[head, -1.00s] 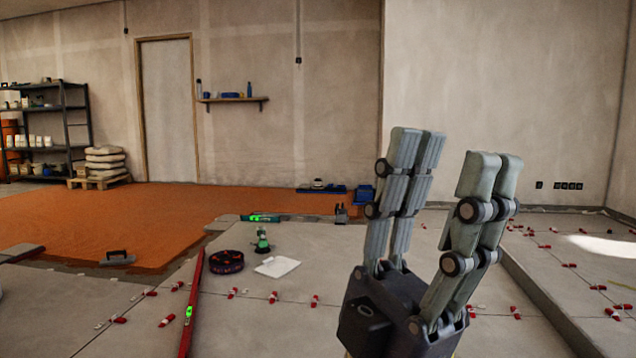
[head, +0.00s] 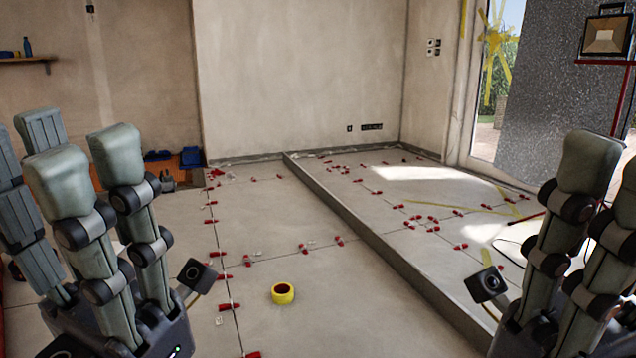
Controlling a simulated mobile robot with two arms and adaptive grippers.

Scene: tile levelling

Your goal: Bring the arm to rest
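My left gripper (head: 50,150) stands at the left of the head view with its grey jointed fingers pointing up. Its finger groups stand apart with nothing between them. My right gripper (head: 612,168) is at the right edge, fingers also pointing up. Part of it is cut off by the frame, so its opening cannot be made out; no held object shows. Both grippers are raised in front of the tiled floor and touch nothing that I can see.
A yellow tape roll (head: 283,293) lies on the tiled floor (head: 370,320) between the grippers. Several red clips dot the tile joints. A raised step edge (head: 385,250) runs diagonally. A work light (head: 605,38) stands at the upper right, beside a glazed door.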

